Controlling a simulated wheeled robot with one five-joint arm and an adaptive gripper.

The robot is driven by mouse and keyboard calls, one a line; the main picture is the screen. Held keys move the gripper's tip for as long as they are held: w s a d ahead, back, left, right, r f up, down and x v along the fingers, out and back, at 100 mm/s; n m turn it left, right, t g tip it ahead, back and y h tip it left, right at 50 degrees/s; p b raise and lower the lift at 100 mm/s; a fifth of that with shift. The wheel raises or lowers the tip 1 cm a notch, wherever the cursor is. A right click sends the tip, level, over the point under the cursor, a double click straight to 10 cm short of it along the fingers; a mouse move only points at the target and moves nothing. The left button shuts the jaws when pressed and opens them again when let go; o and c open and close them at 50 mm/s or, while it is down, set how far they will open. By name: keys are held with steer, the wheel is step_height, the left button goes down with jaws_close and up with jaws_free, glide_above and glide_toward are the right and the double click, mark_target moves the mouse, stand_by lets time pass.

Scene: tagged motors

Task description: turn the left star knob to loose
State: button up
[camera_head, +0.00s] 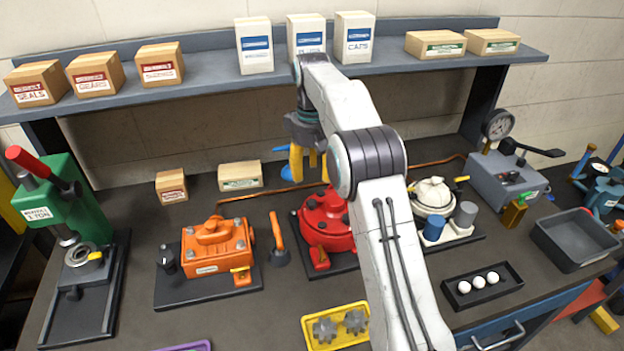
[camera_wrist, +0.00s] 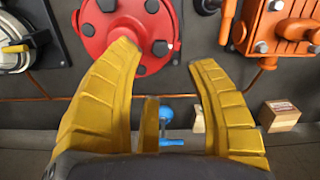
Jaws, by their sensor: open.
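My gripper (camera_head: 309,165) is open, its yellow fingers hanging over the back of the bench, behind the red unit (camera_head: 322,222). In the wrist view my gripper (camera_wrist: 166,56) is empty, and the red unit (camera_wrist: 122,30) with black round fittings lies beyond its fingertips. A small blue fitting (camera_wrist: 172,142) shows between the fingers. I cannot make out a clear star knob on any unit. The orange unit (camera_head: 215,243) stands left of the red one, with a small black knob (camera_head: 167,260) at its left. My arm hides part of the red unit.
The green press (camera_head: 72,205) stands at far left. A white unit (camera_head: 433,195) and a grey gauge unit (camera_head: 508,178) stand right. The yellow tray (camera_head: 309,334) with grey toothed parts lies in front. Small boxes (camera_head: 240,175) stand at the back, under the shelf (camera_head: 225,72).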

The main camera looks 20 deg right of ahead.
mark_target(312, 202)
step_height(312, 202, down, 3)
steer(key=n, duration=0.9)
steer(key=shift+w+f+n, duration=0.15)
steer(key=shift+w+n, duration=0.1)
steer(key=shift+n, duration=0.15)
steer(key=n, duration=0.3)
steer(key=shift+w+n, duration=0.3)
steer(key=shift+f+n, duration=0.1)
steer(key=shift+n, duration=0.4)
steer(key=shift+f, duration=3.55)
steer(key=shift+o, duration=0.3)
jaws_close()
